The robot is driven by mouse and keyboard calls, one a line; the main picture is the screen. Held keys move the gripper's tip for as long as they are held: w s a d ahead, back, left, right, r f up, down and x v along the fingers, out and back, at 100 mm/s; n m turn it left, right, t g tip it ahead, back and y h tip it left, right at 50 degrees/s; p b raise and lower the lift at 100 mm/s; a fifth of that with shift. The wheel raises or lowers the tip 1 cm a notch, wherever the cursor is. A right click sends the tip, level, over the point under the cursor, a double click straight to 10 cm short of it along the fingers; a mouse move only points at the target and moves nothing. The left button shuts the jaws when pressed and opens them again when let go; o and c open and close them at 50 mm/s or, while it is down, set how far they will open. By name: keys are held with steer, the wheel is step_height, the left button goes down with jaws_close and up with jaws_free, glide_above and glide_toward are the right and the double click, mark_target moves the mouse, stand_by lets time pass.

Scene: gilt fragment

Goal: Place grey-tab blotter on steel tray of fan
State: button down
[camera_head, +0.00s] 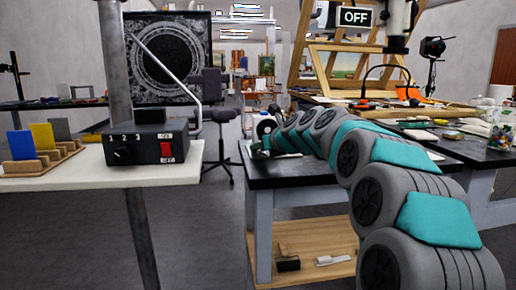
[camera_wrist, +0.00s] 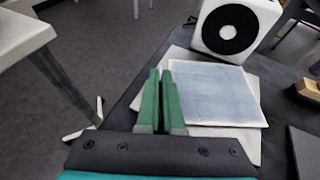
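The fan is a white box with a round black grille (camera_wrist: 232,28), standing on the dark bench; in the head view it shows small (camera_head: 266,125) behind the end of my arm. In front of it lies a flat square plate with a blue-grey face and pale rim (camera_wrist: 215,92), apparently the steel tray, on top of larger pale sheets. My gripper (camera_wrist: 160,95) has its two green fingers close together at the left side of this plate, with nothing clearly seen between them. A grey card (camera_head: 60,130) stands in a wooden rack at the left; I cannot tell whether it is the grey-tab blotter.
The wooden rack (camera_head: 45,160) also holds a blue card (camera_head: 21,144) and a yellow card (camera_head: 42,136) on the white table (camera_head: 130,176). A black control box (camera_head: 150,145) with a red switch stands beside it. A wooden block (camera_wrist: 306,90) lies right of the plate. Floor separates table and bench.

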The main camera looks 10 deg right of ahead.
steer(key=c, duration=1.1)
jaws_free()
steer(key=v, duration=1.2)
steer(key=shift+r, duration=0.15)
